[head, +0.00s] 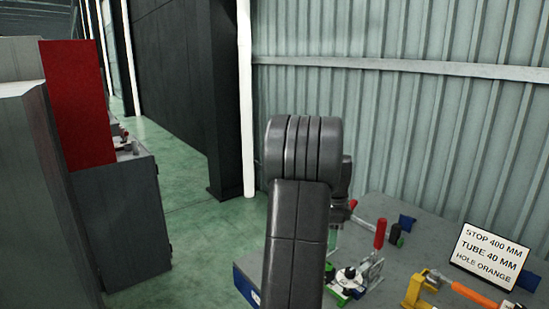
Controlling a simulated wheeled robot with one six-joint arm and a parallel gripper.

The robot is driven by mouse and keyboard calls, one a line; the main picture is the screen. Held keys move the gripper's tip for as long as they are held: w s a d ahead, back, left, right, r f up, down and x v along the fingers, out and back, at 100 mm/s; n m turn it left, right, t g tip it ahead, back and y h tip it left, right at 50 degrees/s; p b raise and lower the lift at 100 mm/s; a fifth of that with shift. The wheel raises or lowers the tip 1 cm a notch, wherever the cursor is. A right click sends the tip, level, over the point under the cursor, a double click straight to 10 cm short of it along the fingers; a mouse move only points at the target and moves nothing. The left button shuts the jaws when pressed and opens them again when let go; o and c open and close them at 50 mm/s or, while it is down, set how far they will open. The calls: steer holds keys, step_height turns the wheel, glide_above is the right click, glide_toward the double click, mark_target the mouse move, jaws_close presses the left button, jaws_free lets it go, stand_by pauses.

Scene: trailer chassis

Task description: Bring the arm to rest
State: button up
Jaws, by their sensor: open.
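My dark grey arm rises from the bottom middle of the head view, in front of the workbench (385,235). Its rounded elbow is at the top, and a darker wrist part shows just behind it on the right. My gripper cannot be made out; the arm hides that area.
The bench holds a toggle clamp with a red handle (380,234), a yellow clamp (416,291), an orange-handled tool (474,295) and a sign (490,257) reading "STOP 400 MM, TUBE 40 MM, HOLE ORANGE". A grey cabinet (135,225) stands left. Green floor (200,245) lies between. A corrugated wall (420,130) stands behind.

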step_height(320, 180, down, 10)
steer(key=shift+s+f, duration=0.1)
steer(key=shift+f, duration=0.15)
steer(key=shift+r+n, duration=0.15)
steer(key=shift+n, duration=0.25)
steer(key=shift+r+n+p, duration=0.1)
steer(key=shift+n+p, duration=0.2)
steer(key=shift+n, duration=0.5)
steer(key=n, duration=0.6)
steer(key=shift+p, duration=0.35)
steer(key=n+p, duration=0.1)
steer(key=n, duration=0.3)
steer(key=shift+n, duration=0.4)
steer(key=n+p, duration=0.1)
steer(key=n, duration=0.3)
steer(key=shift+n, duration=0.4)
